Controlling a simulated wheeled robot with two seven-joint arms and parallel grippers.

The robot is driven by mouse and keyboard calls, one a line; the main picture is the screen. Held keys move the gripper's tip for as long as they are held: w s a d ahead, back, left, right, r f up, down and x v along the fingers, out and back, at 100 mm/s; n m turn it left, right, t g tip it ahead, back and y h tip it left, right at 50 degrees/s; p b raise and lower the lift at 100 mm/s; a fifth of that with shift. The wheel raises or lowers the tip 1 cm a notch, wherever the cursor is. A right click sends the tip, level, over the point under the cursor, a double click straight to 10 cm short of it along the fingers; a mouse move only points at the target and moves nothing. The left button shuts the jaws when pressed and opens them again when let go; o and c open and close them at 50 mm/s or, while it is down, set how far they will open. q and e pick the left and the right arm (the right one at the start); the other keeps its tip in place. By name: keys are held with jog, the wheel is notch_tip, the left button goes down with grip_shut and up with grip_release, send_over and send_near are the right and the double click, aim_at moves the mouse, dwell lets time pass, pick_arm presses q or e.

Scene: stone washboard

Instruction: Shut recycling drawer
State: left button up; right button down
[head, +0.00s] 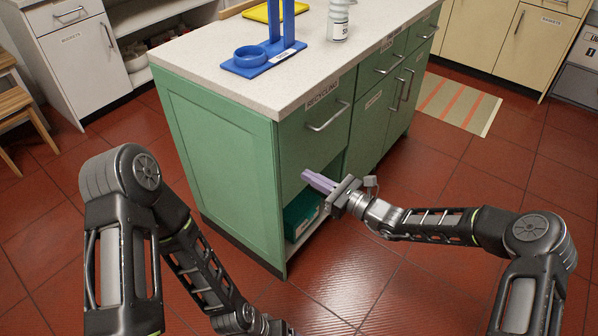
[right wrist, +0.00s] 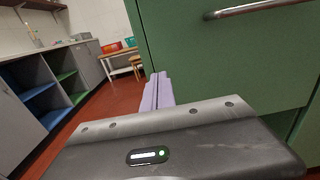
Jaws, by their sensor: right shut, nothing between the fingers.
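The recycling drawer (head: 314,140) is the green front labelled RECYCLING at the near corner of the green island. Its bar handle (head: 328,116) sits near the top. The front looks about flush with the cabinet; I cannot tell whether a small gap remains. In the right wrist view the drawer front (right wrist: 220,60) fills the right side, with its handle (right wrist: 262,8) at the top. My right gripper (head: 306,175) is shut and empty, its lilac fingers at the lower part of the drawer front; contact is unclear. My left arm hangs low at the left, its fingers outside the picture.
An open shelf below the drawer holds a teal bin (head: 301,214). The white countertop (head: 215,50) carries a blue stand (head: 263,62), a white bottle (head: 338,20) and a yellow tray (head: 272,11). A striped rug (head: 455,102) lies behind at right. Red tiled floor (head: 425,275) is clear in front.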

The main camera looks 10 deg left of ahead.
jog(key=v, duration=0.7)
jog(key=shift+f, duration=0.2)
jog(key=shift+d, duration=0.15)
jog(key=s+d+f+n+g+h+p, duration=0.15)
jog(key=s+f+n+g+h, duration=0.35)
jog(key=s+f, duration=0.5)
jog(key=s+f+n+g+h+p, duration=0.2)
jog(key=s+f+n+g, duration=0.2)
jog(key=s+f+n, duration=0.6)
jog(key=s+d+r+n+h+p, duration=0.2)
jog(key=s+r+n+h+p, duration=0.2)
jog(key=s, duration=0.8)
notch_tip(320, 180, up, 4)
jog(key=n+p, duration=0.2)
jog(key=n, duration=0.1)
jog(key=shift+s+d+n, duration=0.3)
jog(key=shift+s+d, duration=0.1)
